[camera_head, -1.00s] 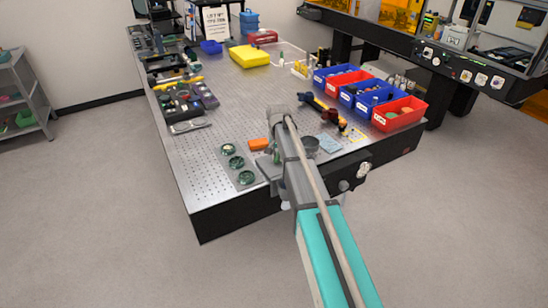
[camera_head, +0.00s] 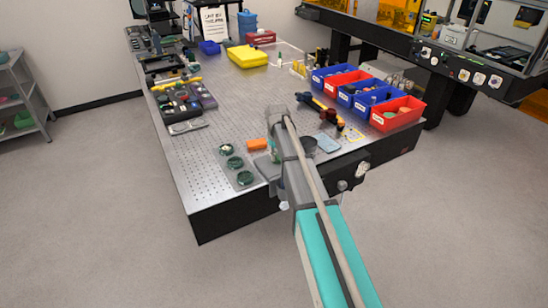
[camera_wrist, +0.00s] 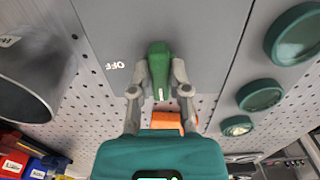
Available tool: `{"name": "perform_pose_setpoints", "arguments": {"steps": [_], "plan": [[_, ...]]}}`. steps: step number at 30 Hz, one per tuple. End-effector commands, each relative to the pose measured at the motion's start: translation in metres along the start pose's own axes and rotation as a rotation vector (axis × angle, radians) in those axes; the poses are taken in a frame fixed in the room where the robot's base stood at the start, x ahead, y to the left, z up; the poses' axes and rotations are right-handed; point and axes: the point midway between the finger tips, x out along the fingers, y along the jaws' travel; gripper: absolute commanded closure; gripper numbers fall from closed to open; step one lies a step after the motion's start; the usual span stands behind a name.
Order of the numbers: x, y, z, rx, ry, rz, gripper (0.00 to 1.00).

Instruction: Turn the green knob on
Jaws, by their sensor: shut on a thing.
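In the wrist view the green knob (camera_wrist: 159,60) stands on a grey panel (camera_wrist: 115,30), with a white mark on its end nearest my gripper. The word OFF is printed on the panel just left of the knob. My gripper (camera_wrist: 160,78) has one finger on each side of the knob and is shut on it. In the head view my arm hides most of the gripper and the knob at the table's front edge.
An orange block (camera_head: 257,145) and several round green pieces (camera_head: 235,162) lie left of my gripper. Red and blue bins (camera_head: 398,113) stand further right.

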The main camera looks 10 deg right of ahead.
Motion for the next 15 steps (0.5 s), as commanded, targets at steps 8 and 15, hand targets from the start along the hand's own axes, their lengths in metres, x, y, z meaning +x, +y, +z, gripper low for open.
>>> {"name": "perform_pose_setpoints", "arguments": {"steps": [8, 15], "plan": [[-0.0006, 0.0004, -0.0042, -0.037, 0.008, 0.002, 1.00], [-0.0006, -0.0005, -0.0045, -0.038, 0.008, 0.000, 1.00]]}}
